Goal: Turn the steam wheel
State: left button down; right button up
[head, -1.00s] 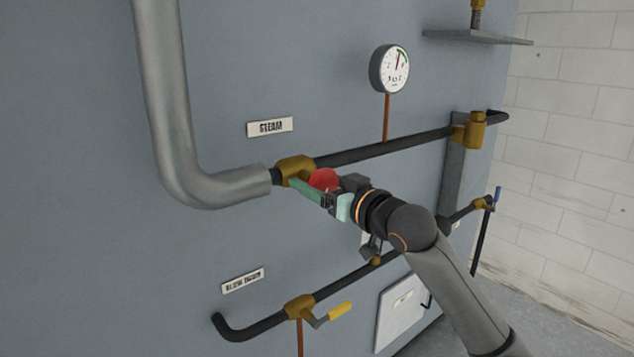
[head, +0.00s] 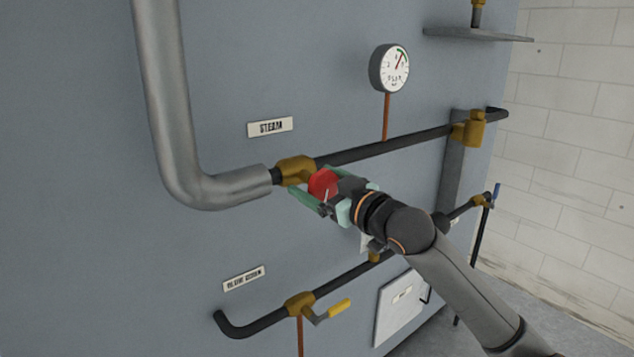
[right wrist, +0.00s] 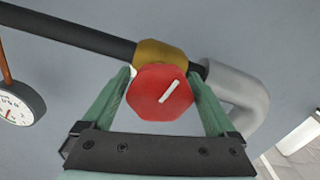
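The red steam wheel (head: 322,183) sits on a brass valve (head: 295,170) on the upper dark pipe, below a STEAM label (head: 270,127). My right gripper (head: 316,191) has its green fingers on either side of the wheel. In the right wrist view, the wheel (right wrist: 160,92) is between the two fingers, which close against its opposite edges. A white mark on its face slants up to the right. The round gauge (head: 390,68) above the pipe has its needle pointing to the upper right. My left gripper is not in view.
A lower pipe has a brass valve (head: 299,304) with a yellow lever (head: 340,309). A thick grey pipe (head: 172,110) bends in from the left. A blue-handled valve (head: 497,192) is at the right, and a small shelf (head: 475,37) sticks out at the top right.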

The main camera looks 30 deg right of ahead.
jog(key=shift+o, duration=0.3)
jog(key=shift+s, duration=0.1)
jog(key=shift+s+f, duration=0.1)
jog(key=shift+s, duration=0.15)
jog(key=s+b, duration=0.3)
jog(key=s, duration=0.8)
jog(key=shift+s+d, duration=0.4)
jog(key=shift+d, duration=0.05)
